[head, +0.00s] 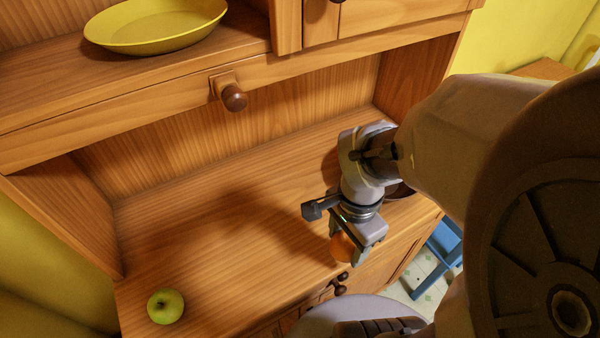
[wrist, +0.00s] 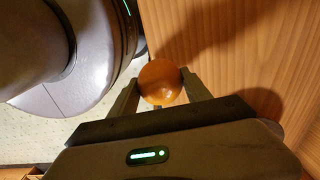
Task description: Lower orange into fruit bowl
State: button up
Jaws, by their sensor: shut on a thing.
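The orange (wrist: 160,82) is held between the two fingers of my gripper (head: 346,250). In the head view the orange (head: 342,247) shows partly behind the fingers, near the front edge of the wooden counter. A dark, rounded thing (head: 402,190) is mostly hidden behind my wrist at the counter's right end. It may be a bowl, but I cannot tell. A wide, shallow yellow dish (head: 155,27) sits on the upper shelf at the top left, well away from my gripper. No fruit shows in the dish.
A green apple (head: 165,306) lies at the counter's front left. The middle of the counter (head: 220,225) is clear. A shelf with a round wooden knob (head: 234,97) overhangs the back. A blue stool (head: 437,258) stands on the floor at right.

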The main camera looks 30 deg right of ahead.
jog(key=s+b, duration=0.4)
jog(key=s, duration=0.3)
jog(key=w+d+r+p, duration=0.7)
jog(key=w+d+r, duration=0.15)
jog(key=d, duration=0.25)
jog(key=w+d+p, duration=0.5)
jog(key=w+d, duration=0.3)
jog(key=d, duration=0.2)
jog(key=shift+w+d, duration=0.15)
jog(key=shift+w, duration=0.2)
jog(key=shift+f+b, duration=2.8)
jog(key=shift+f, duration=0.8)
jog(key=shift+f+b, duration=0.6)
jog(key=shift+f, duration=0.25)
jog(key=o, duration=1.6)
